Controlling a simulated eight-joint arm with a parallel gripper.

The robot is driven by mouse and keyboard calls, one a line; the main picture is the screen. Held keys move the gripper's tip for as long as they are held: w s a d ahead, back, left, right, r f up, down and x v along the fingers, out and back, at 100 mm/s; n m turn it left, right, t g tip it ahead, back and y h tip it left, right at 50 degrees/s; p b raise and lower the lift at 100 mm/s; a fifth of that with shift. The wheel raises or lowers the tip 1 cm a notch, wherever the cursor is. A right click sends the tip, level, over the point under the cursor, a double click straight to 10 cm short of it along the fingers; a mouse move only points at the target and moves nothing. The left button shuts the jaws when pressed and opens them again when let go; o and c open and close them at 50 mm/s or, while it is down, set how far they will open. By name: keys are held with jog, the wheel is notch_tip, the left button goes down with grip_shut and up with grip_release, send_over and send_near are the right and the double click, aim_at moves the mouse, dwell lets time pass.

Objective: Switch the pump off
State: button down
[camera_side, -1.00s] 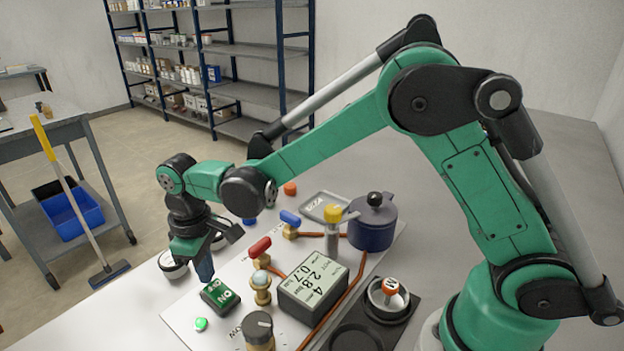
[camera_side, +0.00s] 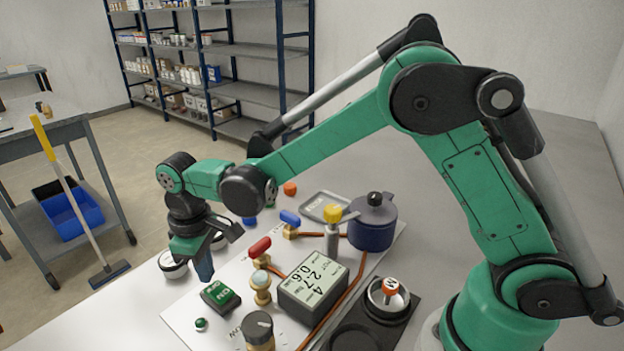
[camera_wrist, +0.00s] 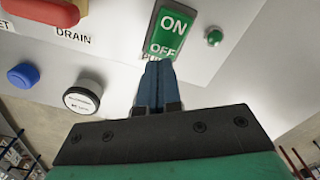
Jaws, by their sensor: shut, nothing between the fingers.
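The pump switch (camera_side: 220,295) is a green rocker marked ON and OFF, set in the white panel. It also shows in the wrist view (camera_wrist: 172,33), with OFF at the end nearer my fingers. The small round green lamp (camera_side: 201,324) beside it is dark; it shows in the wrist view too (camera_wrist: 214,38). My gripper (camera_side: 205,277) is shut and empty, its blue fingers (camera_wrist: 157,70) pointing down by the OFF end of the switch. I cannot tell whether the fingertips touch it.
A display box (camera_side: 312,284) reads several numbers. A red-handled valve (camera_side: 260,248), a blue-handled valve (camera_side: 290,218), a dark knob (camera_side: 257,328) and a blue pot (camera_side: 372,226) stand close by.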

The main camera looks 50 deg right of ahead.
aim_at(213, 283)
jog(key=shift+r, duration=2.9)
jog(key=s+d+r+m+t, duration=0.4)
jog(key=s+d+m+t, duration=0.2)
jog(key=s+d, duration=0.5)
jog(key=shift+d+t, duration=0.6)
jog(key=shift+d, duration=0.15)
